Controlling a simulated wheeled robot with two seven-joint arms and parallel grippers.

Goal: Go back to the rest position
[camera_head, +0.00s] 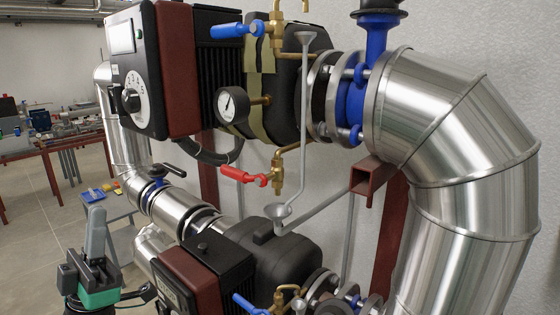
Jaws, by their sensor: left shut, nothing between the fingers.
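My left gripper (96,232) is at the lower left, with grey fingers pointing up above a green and black body. The fingers are together with nothing between them. It stands apart from the pipework, to the left of the lower pump unit (190,277). My right gripper is not in view.
A large silver insulated pipe (465,170) bends down at the right. The upper pump unit (160,65), a pressure gauge (232,105), a blue valve handle (238,30) and a red one (243,174) fill the middle. A small grey table (108,212) stands behind the gripper. Open floor (35,225) lies left.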

